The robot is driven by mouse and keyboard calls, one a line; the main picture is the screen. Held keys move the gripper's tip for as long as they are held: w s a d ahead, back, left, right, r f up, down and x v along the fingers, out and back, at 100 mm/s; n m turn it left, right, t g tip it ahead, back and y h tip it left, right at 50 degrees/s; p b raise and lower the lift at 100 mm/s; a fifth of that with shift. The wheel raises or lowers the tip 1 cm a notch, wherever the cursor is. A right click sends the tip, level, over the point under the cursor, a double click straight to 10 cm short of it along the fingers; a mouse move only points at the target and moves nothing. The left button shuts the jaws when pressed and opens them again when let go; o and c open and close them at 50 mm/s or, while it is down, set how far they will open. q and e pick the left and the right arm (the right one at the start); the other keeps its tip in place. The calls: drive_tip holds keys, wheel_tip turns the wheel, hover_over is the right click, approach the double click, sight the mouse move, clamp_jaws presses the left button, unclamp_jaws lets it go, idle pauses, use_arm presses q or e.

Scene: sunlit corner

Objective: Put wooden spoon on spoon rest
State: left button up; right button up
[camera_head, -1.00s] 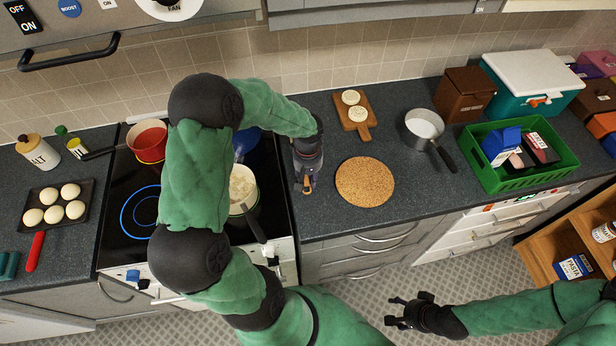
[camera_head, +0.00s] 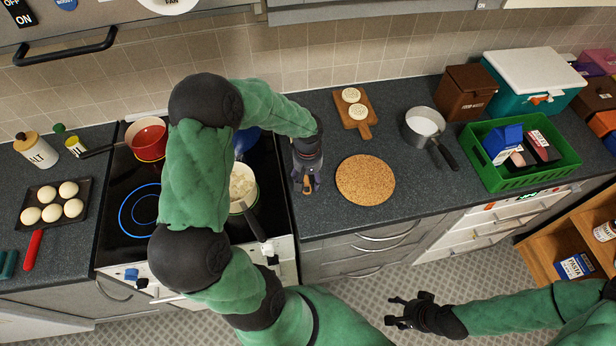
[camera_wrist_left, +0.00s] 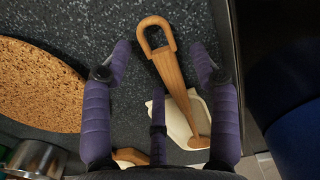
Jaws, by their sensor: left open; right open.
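A wooden spoon (camera_wrist_left: 170,70) with a looped handle shows in the left wrist view, lying slantwise between my left gripper's fingers. Its lower end lies over the cream spoon rest (camera_wrist_left: 176,128); I cannot tell how fully it rests there. My left gripper (camera_wrist_left: 165,62) is open around the spoon, fingers apart from it on both sides. In the head view my left gripper (camera_head: 306,184) points down at the counter between the stove and the cork mat, and hides most of the spoon and rest. My right gripper (camera_head: 398,312) is open and empty over the floor.
The round cork mat (camera_head: 365,180) lies right of my left gripper. The stove with a pot (camera_head: 243,188) of pale food is to its left. Behind are a small board (camera_head: 354,113) and a saucepan (camera_head: 424,122). A green crate (camera_head: 490,183) stands at right.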

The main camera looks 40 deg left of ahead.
use_arm(q)
wheel_tip(320, 180, up, 12)
idle(0.6)
